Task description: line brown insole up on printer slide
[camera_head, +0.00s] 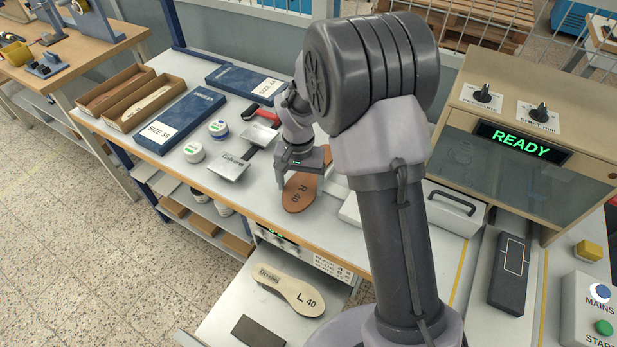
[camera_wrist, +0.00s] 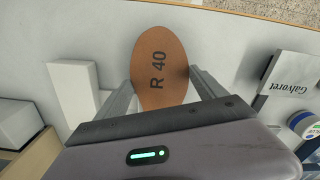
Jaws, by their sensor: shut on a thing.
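The brown insole (camera_head: 294,200), marked "R 40", lies flat at or just above the white worktop in the middle of the head view. In the wrist view the brown insole (camera_wrist: 158,50) shows its rounded end, and the rest is hidden by my gripper. My gripper (camera_head: 301,183) is shut on the sides of the insole, with one finger at each edge. The printer slide (camera_head: 510,268) is a dark plate with a white outline at the right of the head view, apart from the insole. It does not show in the wrist view.
The printer (camera_head: 540,170) reads "READY". A handled white case (camera_head: 455,208) lies between the insole and the slide. A cream insole (camera_head: 290,290) lies on a lower shelf.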

